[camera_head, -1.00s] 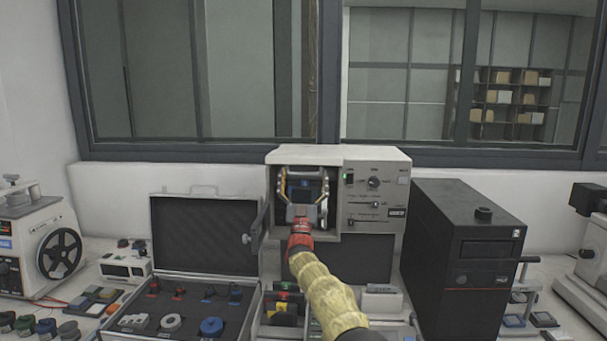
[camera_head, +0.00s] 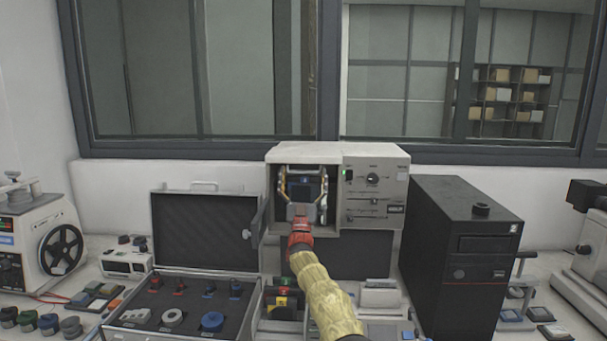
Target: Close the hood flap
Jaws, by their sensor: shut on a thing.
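The mounting press (camera_head: 374,156) is a pale grey box with a control panel on its right half and an open chamber on its left half. A grey flap (camera_head: 256,222) with a small knob (camera_head: 246,235) stands swung open at the chamber's left edge, seen nearly edge-on; I take it for the hood flap. My gripper (camera_head: 304,184) is in the chamber's opening, to the right of the flap and apart from it. Its fingers are around a dark block (camera_head: 304,188) with a bluish part. Their contact with it is hard to see.
An open case (camera_head: 255,300) with several coloured parts stands at the front left. A black computer tower (camera_head: 440,250) stands close on the press's right. Small devices crowd the bench on both sides. My arm crosses the space in front of the press.

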